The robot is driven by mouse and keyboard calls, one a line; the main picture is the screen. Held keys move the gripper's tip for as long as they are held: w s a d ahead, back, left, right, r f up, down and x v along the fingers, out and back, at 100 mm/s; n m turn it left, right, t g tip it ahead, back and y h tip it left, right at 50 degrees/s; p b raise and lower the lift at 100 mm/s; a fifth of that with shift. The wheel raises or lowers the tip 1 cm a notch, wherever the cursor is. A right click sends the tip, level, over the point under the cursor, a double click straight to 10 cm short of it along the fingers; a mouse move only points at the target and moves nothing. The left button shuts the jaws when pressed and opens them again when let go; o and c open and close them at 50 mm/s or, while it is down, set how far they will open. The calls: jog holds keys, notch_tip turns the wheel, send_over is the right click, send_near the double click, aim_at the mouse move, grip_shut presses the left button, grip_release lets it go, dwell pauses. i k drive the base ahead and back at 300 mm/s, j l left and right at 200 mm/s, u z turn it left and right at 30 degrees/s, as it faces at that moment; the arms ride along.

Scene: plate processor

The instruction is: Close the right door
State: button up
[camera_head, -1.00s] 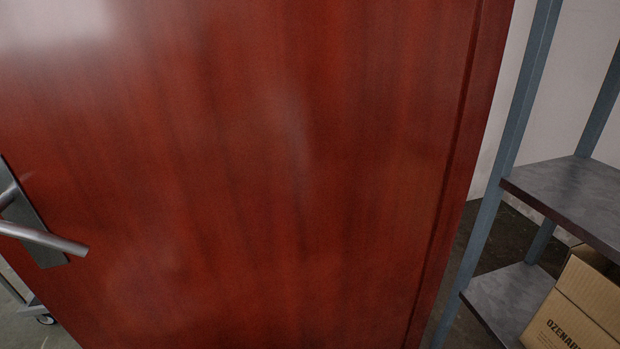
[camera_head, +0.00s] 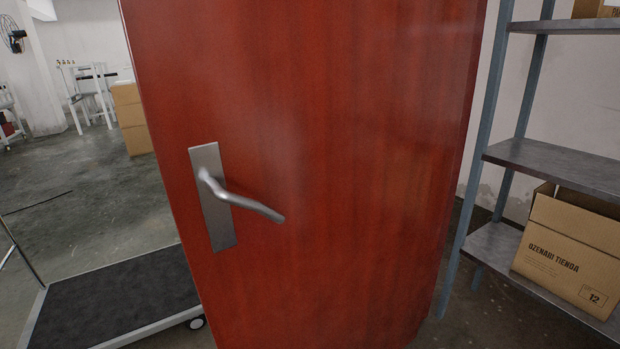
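A red-brown wooden door (camera_head: 340,130) fills the middle of the view and stands open into the room. Its free edge is at the left, with floor showing past it. A grey metal lever handle (camera_head: 245,203) on a long plate (camera_head: 217,225) sits near that free edge and points right. The door's right edge is close to the shelf, and its hinges are not visible. My gripper is not in the picture, so its distance to the door cannot be told.
A flat trolley (camera_head: 110,300) with a dark deck stands at lower left, close to the door's free edge. A metal shelf (camera_head: 555,165) with a cardboard box (camera_head: 570,255) stands at right. Free concrete floor (camera_head: 90,200) lies at left, with chairs (camera_head: 92,95) and boxes (camera_head: 130,118) farther back.

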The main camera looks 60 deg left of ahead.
aim_at(342, 118)
jog(key=k+j+z, duration=0.1)
jog(key=k+j, duration=0.3)
jog(key=j, duration=0.2)
jog(key=k+j+z, duration=0.1)
jog(key=k+j, duration=0.35)
jog(key=j+z, duration=0.15)
jog(key=j, duration=2.35)
jog(key=k+l, duration=0.15)
jog(key=k, duration=0.2)
jog(key=k+l+z, duration=0.1)
jog(key=k, duration=0.25)
